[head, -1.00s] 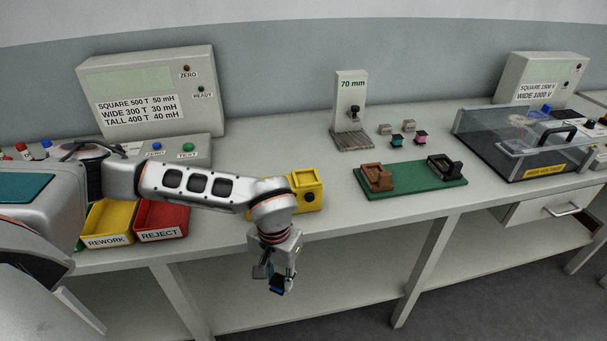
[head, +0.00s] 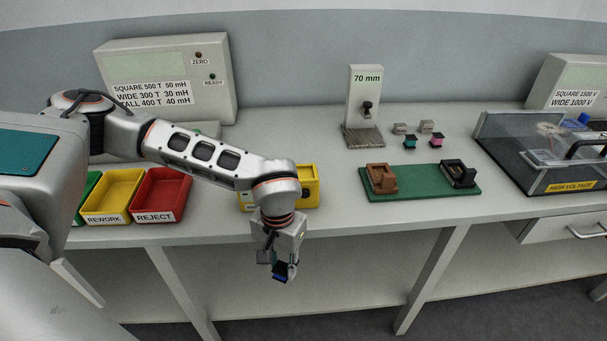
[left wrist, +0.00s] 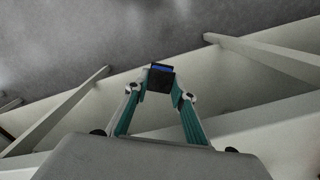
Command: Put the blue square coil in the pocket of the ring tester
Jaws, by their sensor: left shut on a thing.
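The blue square coil (head: 280,277), dark with a blue face, is between the fingertips of my left gripper (head: 283,266). The left gripper is shut on it and points down, in front of the bench edge and below the bench top. In the left wrist view the coil (left wrist: 161,70) shows between the two fingertips, above the floor. The yellow box (head: 309,187) on the bench, with a recess in its top and a dark round part on its front, may be the ring tester. My left arm hides part of it. My right gripper is not in view.
Green, yellow and red bins (head: 161,193) stand left of the yellow box. A green board (head: 424,193) with a brown and a black holder lies to the right. A 70 mm stand (head: 366,95) and small coils are behind. A clear-covered high-voltage tester (head: 505,150) stands far right.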

